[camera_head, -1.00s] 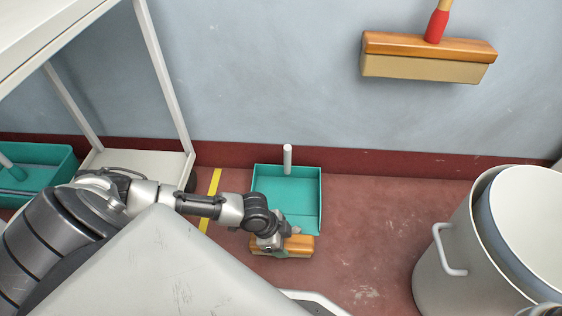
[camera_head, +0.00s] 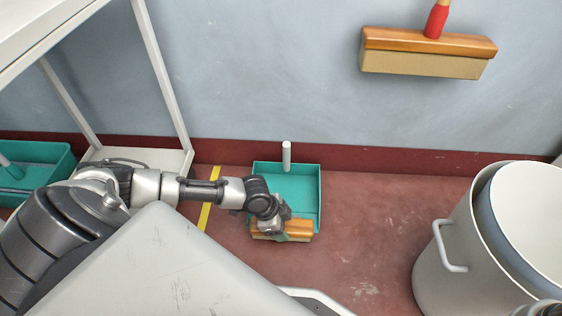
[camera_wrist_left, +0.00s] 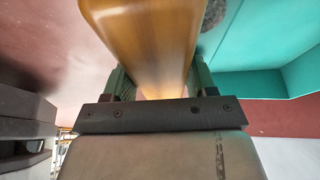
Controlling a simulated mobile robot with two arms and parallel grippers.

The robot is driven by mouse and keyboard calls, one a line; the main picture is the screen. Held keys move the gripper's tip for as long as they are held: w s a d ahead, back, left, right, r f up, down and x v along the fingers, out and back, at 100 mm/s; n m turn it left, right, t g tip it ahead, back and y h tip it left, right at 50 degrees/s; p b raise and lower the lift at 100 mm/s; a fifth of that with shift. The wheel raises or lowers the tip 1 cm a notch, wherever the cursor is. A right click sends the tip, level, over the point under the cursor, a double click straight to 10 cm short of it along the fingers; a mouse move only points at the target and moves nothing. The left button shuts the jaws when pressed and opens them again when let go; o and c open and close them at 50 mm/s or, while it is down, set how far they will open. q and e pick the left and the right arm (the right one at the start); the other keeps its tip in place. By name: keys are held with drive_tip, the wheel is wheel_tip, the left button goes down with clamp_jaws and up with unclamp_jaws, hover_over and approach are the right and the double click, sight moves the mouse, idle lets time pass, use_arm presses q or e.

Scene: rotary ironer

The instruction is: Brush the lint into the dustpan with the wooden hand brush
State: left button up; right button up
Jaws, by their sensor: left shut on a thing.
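The teal dustpan (camera_head: 298,183) lies on the red floor against the wall, its white handle upright at the back. My left gripper (camera_head: 273,228) is shut on the wooden hand brush (camera_head: 300,229), at the dustpan's front edge. In the left wrist view, the brush's wooden body (camera_wrist_left: 145,35) sits between the fingers, and the dustpan (camera_wrist_left: 250,45) shows at right. A grey fuzzy patch, which looks like the lint (camera_wrist_left: 213,12), lies beside the brush near the dustpan. The lint cannot be made out in the head view. My right gripper is not in view.
A large pale bin (camera_head: 455,235) with a side handle stands at the right. A white rack (camera_head: 160,85) and another teal tray (camera_head: 45,160) are at the left. A broad broom head (camera_head: 425,60) hangs on the wall. Floor between dustpan and bin is clear.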

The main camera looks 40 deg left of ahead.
use_arm(q)
drive_tip(key=shift+w+a+r+b, duration=0.2)
drive_tip(key=shift+w+a, duration=0.25)
drive_tip(key=shift+w, duration=0.3)
drive_tip(key=shift+w+a+r+b, duration=0.15)
drive_tip(key=shift+w+a, duration=0.3)
drive_tip(key=shift+w, duration=0.3)
drive_tip(key=shift+f, duration=0.1)
drive_tip(key=shift+w, duration=0.1)
drive_tip(key=shift+w+a+b, duration=0.2)
drive_tip(key=shift+w+a, duration=0.25)
drive_tip(key=shift+w, duration=0.25)
drive_tip(key=shift+w+a+b, duration=0.15)
drive_tip(key=shift+w+a, duration=0.25)
drive_tip(key=shift+w, duration=0.25)
drive_tip(key=r+p, duration=0.3)
drive_tip(key=p, duration=0.1)
drive_tip(key=s+r+p, duration=0.1)
drive_tip(key=r+p, duration=0.1)
drive_tip(key=p, duration=0.1)
drive_tip(key=shift+d+r, duration=0.25)
drive_tip(key=shift+r, duration=0.1)
